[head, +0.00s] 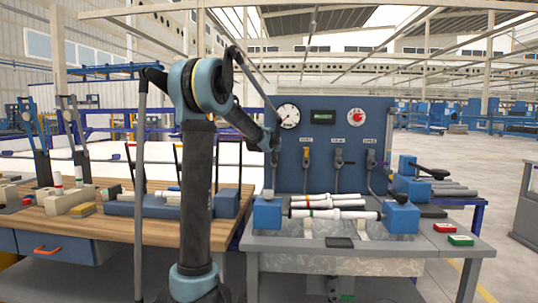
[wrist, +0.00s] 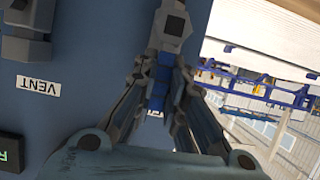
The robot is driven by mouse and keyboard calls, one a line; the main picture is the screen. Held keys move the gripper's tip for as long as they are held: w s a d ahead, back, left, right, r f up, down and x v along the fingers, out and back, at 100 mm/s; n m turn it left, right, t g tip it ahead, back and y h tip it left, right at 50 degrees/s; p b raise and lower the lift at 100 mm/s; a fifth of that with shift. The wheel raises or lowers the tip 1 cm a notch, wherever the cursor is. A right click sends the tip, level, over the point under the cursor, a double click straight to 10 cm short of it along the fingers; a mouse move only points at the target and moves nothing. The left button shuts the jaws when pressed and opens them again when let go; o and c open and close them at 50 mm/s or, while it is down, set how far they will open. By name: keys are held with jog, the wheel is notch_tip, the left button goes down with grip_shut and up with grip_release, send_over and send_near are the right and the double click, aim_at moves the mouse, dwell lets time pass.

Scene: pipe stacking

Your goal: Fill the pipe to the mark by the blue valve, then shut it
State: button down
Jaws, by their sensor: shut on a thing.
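My gripper (head: 275,152) is at the left edge of the blue panel (head: 325,180). In the wrist view its fingers (wrist: 160,82) are closed on a blue valve handle (wrist: 163,62) below a grey block (wrist: 172,24). The fingers hide part of the handle. A white pipe (head: 328,214) with coloured bands lies level between two blue clamp blocks, the left one (head: 267,212) and the right one (head: 400,214). I cannot make out a fill mark or a water level.
The panel carries a round gauge (head: 288,116), a dark display (head: 323,117), a red knob (head: 354,116) and other valves (head: 339,158). A "VENT" label (wrist: 38,86) shows upside down in the wrist view.

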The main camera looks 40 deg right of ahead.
jog(key=shift+w+a, duration=0.1)
jog(key=c, duration=1.6)
grip_release()
jog(key=v, duration=1.2)
jog(key=shift+w, duration=0.1)
